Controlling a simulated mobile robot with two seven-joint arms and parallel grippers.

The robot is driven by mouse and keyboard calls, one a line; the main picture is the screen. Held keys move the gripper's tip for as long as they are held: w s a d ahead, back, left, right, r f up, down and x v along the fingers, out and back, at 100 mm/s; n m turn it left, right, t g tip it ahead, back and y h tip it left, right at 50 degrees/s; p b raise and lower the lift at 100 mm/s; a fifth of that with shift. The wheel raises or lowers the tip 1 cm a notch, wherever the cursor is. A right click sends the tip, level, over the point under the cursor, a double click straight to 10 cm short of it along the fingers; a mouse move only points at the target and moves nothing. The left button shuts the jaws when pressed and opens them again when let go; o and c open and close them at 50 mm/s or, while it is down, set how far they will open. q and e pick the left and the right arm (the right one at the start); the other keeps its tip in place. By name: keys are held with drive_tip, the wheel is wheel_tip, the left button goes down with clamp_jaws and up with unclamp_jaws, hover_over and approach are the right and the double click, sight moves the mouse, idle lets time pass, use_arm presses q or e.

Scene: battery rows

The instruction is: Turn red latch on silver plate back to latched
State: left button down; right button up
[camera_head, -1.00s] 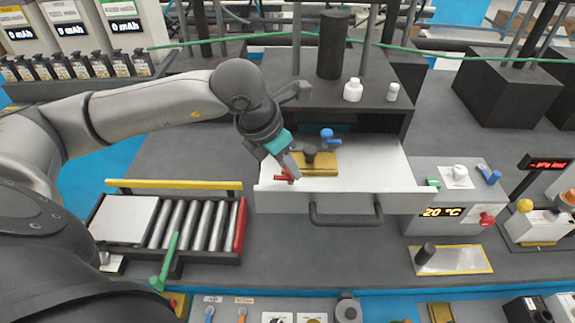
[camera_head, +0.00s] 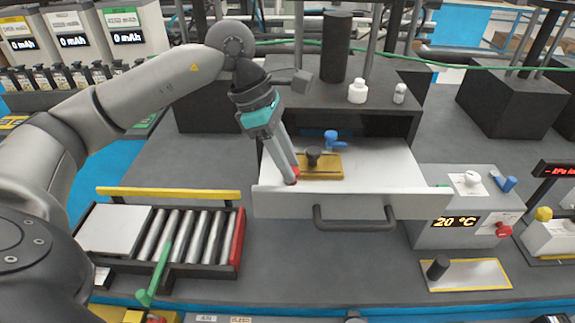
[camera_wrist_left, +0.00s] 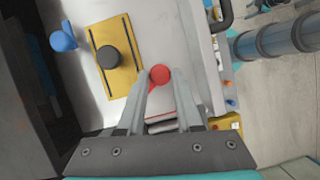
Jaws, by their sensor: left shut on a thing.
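The red latch (camera_head: 293,181) sits at the front left of the pale silver plate (camera_head: 388,168), which forms the bed of an open drawer. In the left wrist view its round red knob (camera_wrist_left: 160,74) lies between the two fingertips, with a short red arm running down and left from it. My left gripper (camera_head: 290,173) points down at the latch and is shut on it. Its fingers partly hide the latch in the head view. The yellow block (camera_head: 322,174) with a black knob and the blue latch (camera_head: 332,137) are behind and beside it.
The drawer's front wall and dark handle (camera_head: 352,222) are close to the gripper. A roller tray (camera_head: 190,240) with a green lever stands to the left, and a grey box reading 20 °C (camera_head: 425,237) to the right. The plate's right half is clear.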

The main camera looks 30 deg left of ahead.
use_arm(q)
drive_tip(key=m+g, duration=0.1)
drive_tip(key=m, duration=0.1)
drive_tip(key=m+b, duration=0.1)
drive_tip(key=m, duration=0.1)
drive_tip(key=m+g, duration=0.1)
drive_tip(key=m, duration=0.1)
drive_tip(key=shift+w+m+g, duration=0.3)
drive_tip(key=shift+m, duration=0.1)
idle(0.4)
drive_tip(key=c, duration=0.6)
unclamp_jaws()
drive_tip(key=p+v, duration=0.3)
drive_tip(key=v, duration=1.2)
drive_tip(key=shift+a+r, duration=0.1)
drive_tip(key=shift+a, duration=0.05)
